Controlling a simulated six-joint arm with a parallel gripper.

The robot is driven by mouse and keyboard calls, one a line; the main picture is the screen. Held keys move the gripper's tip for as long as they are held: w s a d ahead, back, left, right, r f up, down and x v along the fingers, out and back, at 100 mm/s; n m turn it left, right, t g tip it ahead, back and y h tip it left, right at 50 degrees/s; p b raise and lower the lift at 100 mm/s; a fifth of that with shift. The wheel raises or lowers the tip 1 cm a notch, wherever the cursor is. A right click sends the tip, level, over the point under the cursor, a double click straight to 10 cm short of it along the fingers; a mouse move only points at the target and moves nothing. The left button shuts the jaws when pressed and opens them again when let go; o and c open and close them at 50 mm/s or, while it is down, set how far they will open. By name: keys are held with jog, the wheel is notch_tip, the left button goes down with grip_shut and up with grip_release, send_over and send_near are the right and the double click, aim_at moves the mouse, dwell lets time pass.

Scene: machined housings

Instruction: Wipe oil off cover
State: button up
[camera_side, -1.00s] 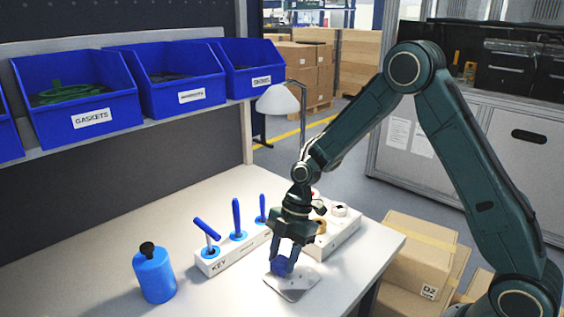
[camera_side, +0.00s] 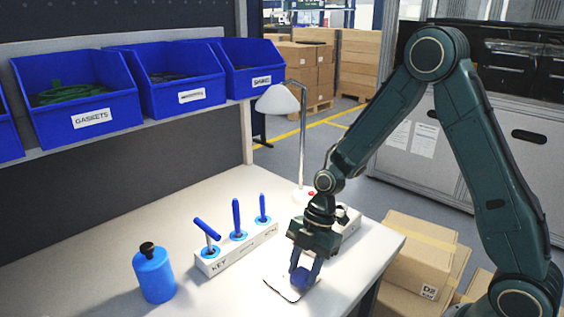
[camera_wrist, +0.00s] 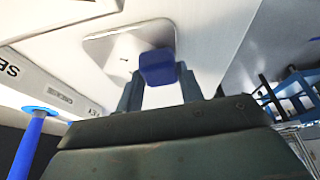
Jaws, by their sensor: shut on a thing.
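The cover (camera_side: 282,287) is a flat, pale metal plate with rounded corners lying on the white bench. It also shows in the wrist view (camera_wrist: 113,49), with small dark holes. My gripper (camera_side: 304,274) is shut on a blue block-like wiper (camera_side: 299,279), which also shows between the fingers in the wrist view (camera_wrist: 157,68). The wiper is over the right part of the cover. I cannot tell whether it touches the surface. No oil can be made out on the cover.
A white tool holder (camera_side: 235,251) with several blue-handled tools stands left of the cover. A blue bottle (camera_side: 155,275) with a black cap stands farther left. A lamp (camera_side: 279,100) is behind. The bench front (camera_side: 225,300) is clear.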

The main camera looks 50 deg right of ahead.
jog(key=shift+s, duration=0.4)
jog(key=shift+w, duration=3.6)
jog(key=shift+w+r, duration=0.1)
jog(key=shift+r, duration=0.1)
notch_tip(320, 180, up, 8)
jog(key=shift+f, duration=0.15)
